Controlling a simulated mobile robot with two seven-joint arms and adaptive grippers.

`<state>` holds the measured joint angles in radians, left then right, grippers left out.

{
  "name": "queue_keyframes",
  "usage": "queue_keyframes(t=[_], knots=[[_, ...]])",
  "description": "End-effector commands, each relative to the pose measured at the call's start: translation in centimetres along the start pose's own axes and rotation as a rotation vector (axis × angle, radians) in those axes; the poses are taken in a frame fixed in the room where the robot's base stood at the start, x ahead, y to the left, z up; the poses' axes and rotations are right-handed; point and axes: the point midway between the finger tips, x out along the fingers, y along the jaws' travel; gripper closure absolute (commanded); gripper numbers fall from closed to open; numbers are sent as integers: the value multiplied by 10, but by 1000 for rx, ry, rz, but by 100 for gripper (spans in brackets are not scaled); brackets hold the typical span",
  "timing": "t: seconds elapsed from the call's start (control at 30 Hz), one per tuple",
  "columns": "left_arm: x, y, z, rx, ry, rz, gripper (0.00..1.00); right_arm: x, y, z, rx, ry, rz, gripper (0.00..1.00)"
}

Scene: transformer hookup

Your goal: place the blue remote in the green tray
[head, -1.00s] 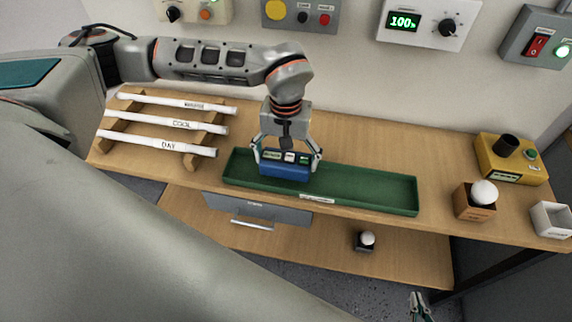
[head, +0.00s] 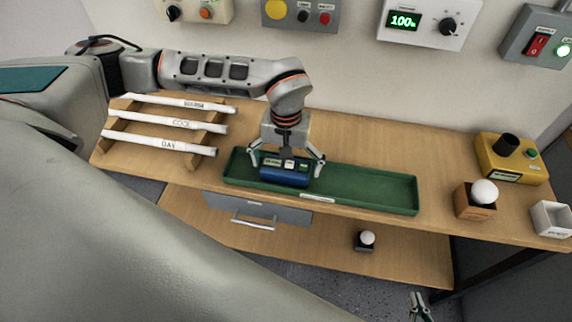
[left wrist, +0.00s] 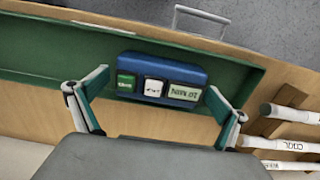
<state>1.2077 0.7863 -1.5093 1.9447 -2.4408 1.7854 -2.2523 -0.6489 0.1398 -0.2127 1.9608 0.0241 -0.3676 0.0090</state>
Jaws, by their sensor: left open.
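The blue remote (head: 284,172) lies in the left part of the long green tray (head: 365,190). In the left wrist view the remote (left wrist: 166,68) shows its green and white buttons, with the tray's green floor (left wrist: 60,50) around it. My left gripper (head: 286,168) is open above the remote, with a finger on either side and a gap between fingers and remote. The left wrist view shows the same open fingers (left wrist: 158,110). My right gripper (head: 419,306) shows only partly at the bottom edge; its jaw state is unclear.
A wooden rack (head: 119,125) with three labelled white tubes stands left of the tray. An orange block with a white bulb (head: 484,192), a yellow box (head: 512,160) and a white open box (head: 552,219) stand at the right. A grey drawer (head: 258,209) is below the tray.

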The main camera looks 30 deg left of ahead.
Motion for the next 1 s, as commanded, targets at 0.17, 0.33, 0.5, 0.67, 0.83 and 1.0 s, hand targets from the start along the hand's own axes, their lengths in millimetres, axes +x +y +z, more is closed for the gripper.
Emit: queue_keyframes(t=[0.17,0.33,0.5,0.67,0.83,1.0], knots=[[-21,0,-2,0,5,1,0,0,0,-1,0,0,0,100],[-57,1,-2,1,6,2,0,0,0,-1,0,0,0,100],[-90,0,-1,1,4,1,0,0,0,-1,0,1,0,100],[-111,0,-1,0,2,1,0,0,0,-1,0,1,0,100],[-121,0,0,-1,1,0,0,0,0,-1,0,1,0,100],[-122,0,0,0,0,0,0,0,0,-1,0,2,1,100]])
